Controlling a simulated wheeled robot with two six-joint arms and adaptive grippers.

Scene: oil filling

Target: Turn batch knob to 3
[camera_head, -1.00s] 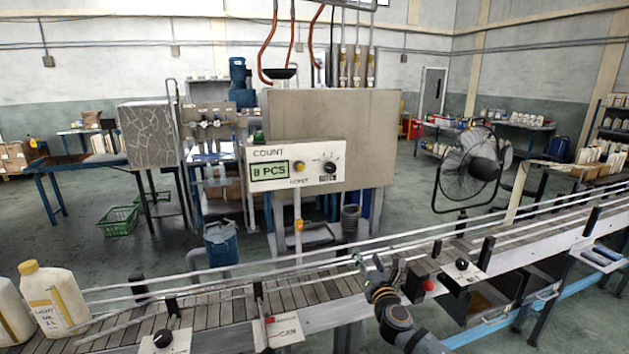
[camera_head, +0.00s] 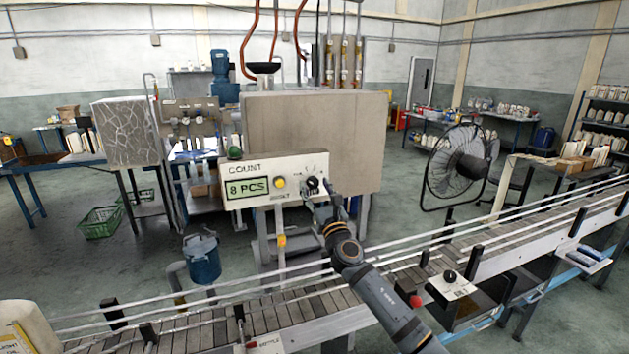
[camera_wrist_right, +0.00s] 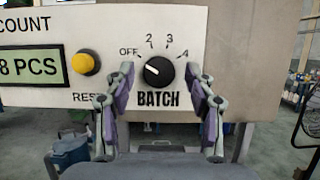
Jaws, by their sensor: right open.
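The round black batch knob (camera_wrist_right: 158,71) is on the white count panel (camera_wrist_right: 60,92) in the right wrist view, with the marks OFF, 2, 3 and 4 around it. Its white pointer line slants up and left, towards OFF. It also shows small in the head view (camera_head: 312,183). My right gripper (camera_wrist_right: 160,78) is open, its fingers to the left and right of the knob, apparently not touching it. In the head view the right gripper (camera_head: 324,206) is just below the knob. My left gripper is not in view.
A yellow reset button (camera_wrist_right: 86,62) and a green display (camera_wrist_right: 32,65) reading 8 PCS sit left of the knob. The conveyor (camera_head: 290,308) with rails runs below the panel. A black fan (camera_head: 458,165) stands to the right.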

